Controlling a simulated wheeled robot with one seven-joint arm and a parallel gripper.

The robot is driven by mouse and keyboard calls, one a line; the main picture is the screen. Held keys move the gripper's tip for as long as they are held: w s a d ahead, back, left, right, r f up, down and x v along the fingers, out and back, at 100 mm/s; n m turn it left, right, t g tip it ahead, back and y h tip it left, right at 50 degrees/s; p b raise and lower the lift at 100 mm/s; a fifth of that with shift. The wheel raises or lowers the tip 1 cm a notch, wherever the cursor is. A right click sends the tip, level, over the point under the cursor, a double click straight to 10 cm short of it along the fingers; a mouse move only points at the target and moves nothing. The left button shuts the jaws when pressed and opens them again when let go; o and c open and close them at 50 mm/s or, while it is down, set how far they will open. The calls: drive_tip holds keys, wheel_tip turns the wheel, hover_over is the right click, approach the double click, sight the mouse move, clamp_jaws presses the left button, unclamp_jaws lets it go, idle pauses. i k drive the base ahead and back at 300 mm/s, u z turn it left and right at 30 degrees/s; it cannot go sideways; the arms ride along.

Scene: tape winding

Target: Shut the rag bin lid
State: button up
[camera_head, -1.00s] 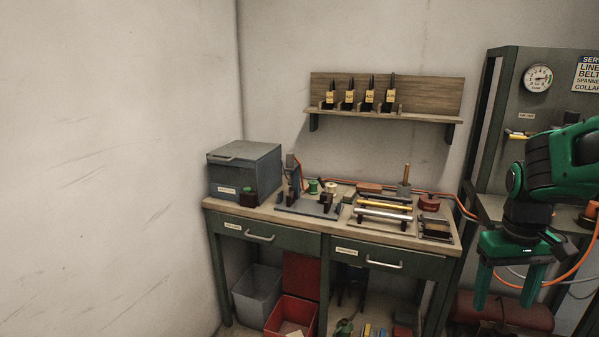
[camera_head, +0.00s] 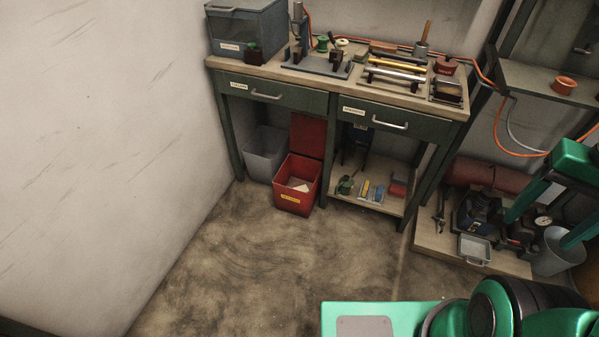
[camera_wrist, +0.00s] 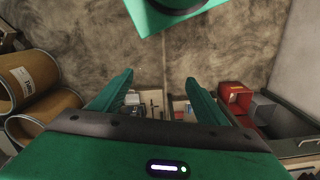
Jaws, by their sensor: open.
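The red rag bin (camera_head: 293,202) stands on the floor under the left part of the workbench, with a yellow label on its front. Its red lid (camera_head: 308,134) is raised upright at the back, so the bin is open and pale rag or paper shows inside. The bin also shows at the right in the wrist view (camera_wrist: 235,94). My gripper (camera_head: 537,233) is open and empty at the right of the head view, well away from the bin. Its two green fingers stand apart in the wrist view (camera_wrist: 160,77).
A grey bin (camera_head: 265,153) stands left of the red one. The workbench drawers (camera_head: 270,94) overhang both bins. A low shelf (camera_head: 368,192) with small items is to the right, then a floor platform (camera_head: 425,240) with tools. The floor before the bin is clear.

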sight(308, 134)
drive_tip(key=u, duration=0.05)
drive_tip(key=k, duration=0.55)
drive_tip(key=u, duration=0.6)
drive_tip(key=i, duration=1.75)
drive_tip(key=z, duration=0.2)
